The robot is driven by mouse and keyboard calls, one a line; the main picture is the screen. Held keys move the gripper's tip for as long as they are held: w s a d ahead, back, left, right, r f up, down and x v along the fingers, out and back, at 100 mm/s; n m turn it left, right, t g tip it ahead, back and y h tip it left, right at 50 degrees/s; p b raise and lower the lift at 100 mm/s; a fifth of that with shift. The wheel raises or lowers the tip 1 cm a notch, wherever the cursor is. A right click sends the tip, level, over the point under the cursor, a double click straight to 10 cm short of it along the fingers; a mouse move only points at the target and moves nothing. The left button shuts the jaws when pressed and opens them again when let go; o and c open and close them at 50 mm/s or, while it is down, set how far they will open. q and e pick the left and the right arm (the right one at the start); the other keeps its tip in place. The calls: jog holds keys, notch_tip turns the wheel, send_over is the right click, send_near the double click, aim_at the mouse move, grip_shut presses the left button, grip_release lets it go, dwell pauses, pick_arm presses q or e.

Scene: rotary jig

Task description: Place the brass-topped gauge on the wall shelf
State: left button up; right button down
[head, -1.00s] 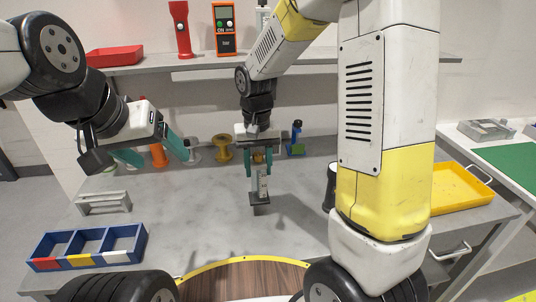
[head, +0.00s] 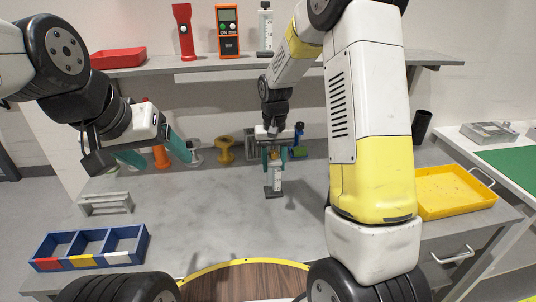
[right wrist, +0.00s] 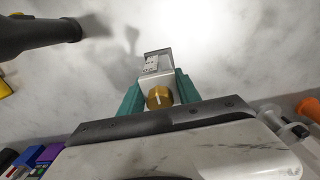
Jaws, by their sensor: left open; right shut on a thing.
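The gauge (head: 277,180) is a pale upright block with a dark flat base. In the right wrist view its round brass top (right wrist: 159,97) shows between the teal fingers. My right gripper (head: 275,161) is shut on it near the top, over the middle of the grey bench; whether its base is clear of the bench is hard to tell. The wall shelf (head: 170,69) runs along the back wall, higher than the gauge. My left gripper (head: 157,152) is open and empty above the left of the bench.
On the shelf stand a red tray (head: 118,57), a red torch (head: 184,30), an orange meter (head: 228,32) and a white block-like item (head: 265,30). Behind my right gripper are a yellow spool (head: 224,149) and a blue item (head: 300,142). A blue divided tray (head: 90,246) sits front left.

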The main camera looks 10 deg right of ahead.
jog(key=shift+f, duration=0.1)
jog(key=c, duration=0.9)
grip_release()
jog(key=shift+o, duration=0.2)
